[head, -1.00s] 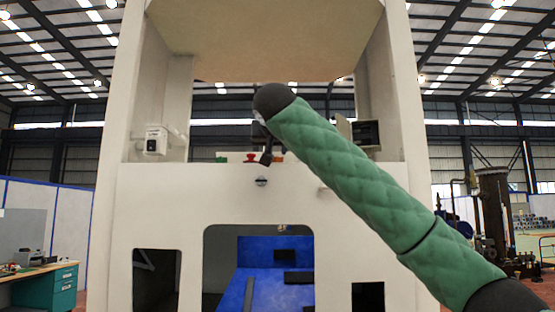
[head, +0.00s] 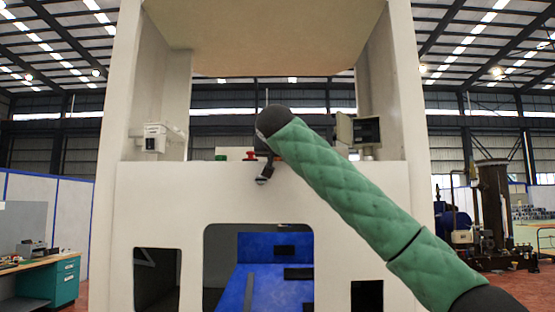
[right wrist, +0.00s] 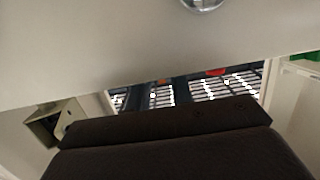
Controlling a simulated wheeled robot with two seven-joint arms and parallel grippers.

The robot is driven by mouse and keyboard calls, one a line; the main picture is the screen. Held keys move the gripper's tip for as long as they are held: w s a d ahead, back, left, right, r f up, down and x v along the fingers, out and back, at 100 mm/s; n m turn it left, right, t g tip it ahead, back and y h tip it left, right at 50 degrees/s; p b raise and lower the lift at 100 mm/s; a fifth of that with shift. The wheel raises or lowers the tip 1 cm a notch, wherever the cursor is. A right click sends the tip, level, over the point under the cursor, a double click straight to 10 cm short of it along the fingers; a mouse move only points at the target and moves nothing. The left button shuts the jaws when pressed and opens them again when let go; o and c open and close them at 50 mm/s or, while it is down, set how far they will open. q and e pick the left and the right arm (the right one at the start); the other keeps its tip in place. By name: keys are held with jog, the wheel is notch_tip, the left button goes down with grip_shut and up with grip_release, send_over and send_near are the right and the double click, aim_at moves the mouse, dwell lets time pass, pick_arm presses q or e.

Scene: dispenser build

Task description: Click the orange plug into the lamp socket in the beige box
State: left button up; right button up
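A beige box (head: 344,129) with its lid open and a dark inside is at the right of the ledge in the head view. It also shows at the left of the right wrist view (right wrist: 68,113). The lamp socket cannot be made out. A tiny orange patch (right wrist: 163,82) shows at the ledge edge in the right wrist view; I cannot tell whether it is the plug. My right gripper (head: 264,174) hangs small and dark before the white front panel, left of the box and apart from it. Its fingers are not clear. My left gripper is not in view.
The white panel (head: 160,203) has a ledge with a red button (head: 250,155) and a green piece (head: 221,156). A white box (head: 156,138) is at the left post. Uprights stand on both sides. Blue surfaces (head: 262,285) show through the lower opening.

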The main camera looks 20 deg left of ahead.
grip_shut()
jog(key=shift+r+p, duration=0.75)
jog(key=shift+r, duration=0.7)
jog(key=shift+s, duration=0.1)
jog(key=shift+b+v, duration=0.85)
jog(key=shift+v, duration=0.55)
jog(key=shift+b+v, duration=0.7)
jog(key=shift+v, duration=0.85)
